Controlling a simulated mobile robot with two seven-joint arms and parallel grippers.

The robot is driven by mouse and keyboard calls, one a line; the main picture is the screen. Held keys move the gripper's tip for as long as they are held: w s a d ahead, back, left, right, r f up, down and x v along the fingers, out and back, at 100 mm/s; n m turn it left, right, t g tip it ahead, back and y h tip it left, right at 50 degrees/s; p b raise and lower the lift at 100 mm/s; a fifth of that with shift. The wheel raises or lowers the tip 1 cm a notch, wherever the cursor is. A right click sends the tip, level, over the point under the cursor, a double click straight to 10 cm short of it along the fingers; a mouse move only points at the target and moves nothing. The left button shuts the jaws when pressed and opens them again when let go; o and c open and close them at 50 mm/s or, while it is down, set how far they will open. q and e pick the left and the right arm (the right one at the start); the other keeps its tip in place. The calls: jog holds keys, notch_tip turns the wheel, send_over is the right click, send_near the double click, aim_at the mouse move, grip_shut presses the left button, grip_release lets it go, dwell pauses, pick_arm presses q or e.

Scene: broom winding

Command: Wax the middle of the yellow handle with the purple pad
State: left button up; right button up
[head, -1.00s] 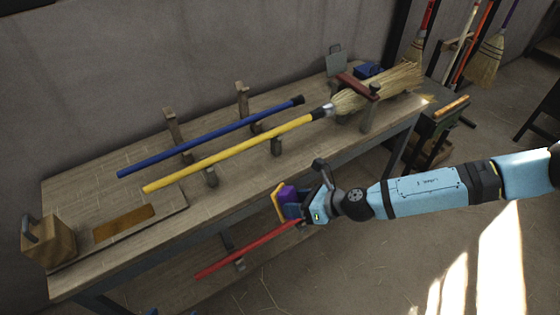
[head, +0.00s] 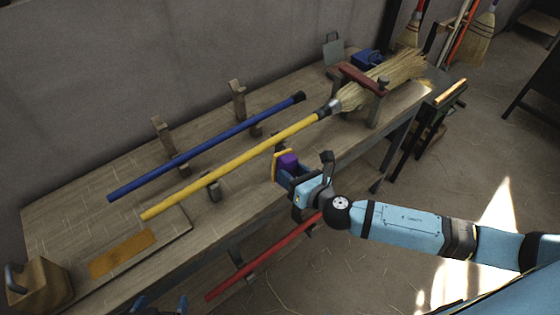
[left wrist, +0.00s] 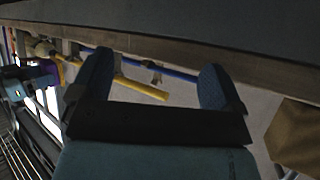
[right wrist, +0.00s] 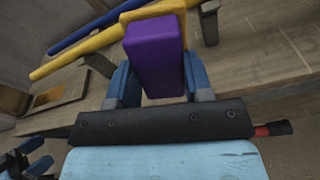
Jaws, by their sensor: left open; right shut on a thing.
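The yellow handle (head: 230,165) belongs to a straw broom (head: 385,80) lying across supports on the workbench. My right gripper (head: 297,180) is shut on the purple pad (head: 288,161), which has a yellow face on its far side. The pad is in front of the handle, apart from it in the head view. In the right wrist view the purple pad (right wrist: 155,55) overlaps the yellow handle (right wrist: 75,57), so contact there cannot be told. My left gripper (head: 160,304) is at the bottom edge; the left wrist view shows it open and empty (left wrist: 155,82).
A blue handle (head: 205,148) lies behind the yellow one, near upright wooden posts (head: 238,100). A wooden block with a handle (head: 38,285) and an amber slab (head: 122,254) are at the bench's left end. A red handle (head: 262,258) lies below the bench's front edge.

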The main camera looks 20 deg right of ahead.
jog(key=shift+r, duration=0.1)
jog(key=shift+w, duration=0.15)
jog(key=b+x, duration=0.1)
jog(key=x, duration=0.2)
jog(key=shift+w+a, duration=0.1)
jog(key=shift+w, duration=0.05)
pick_arm(q)
jog(key=shift+s+d+f, duration=0.25)
jog(key=shift+s+f, duration=0.3)
jog(key=shift+f, duration=0.05)
pick_arm(e)
jog(key=shift+x, duration=0.9)
pick_arm(q)
jog(key=shift+r, duration=0.1)
pick_arm(e)
jog(key=shift+w+a, duration=0.15)
jog(key=shift+w, duration=0.3)
jog(key=shift+w+a, duration=0.1)
jog(key=shift+w, duration=0.2)
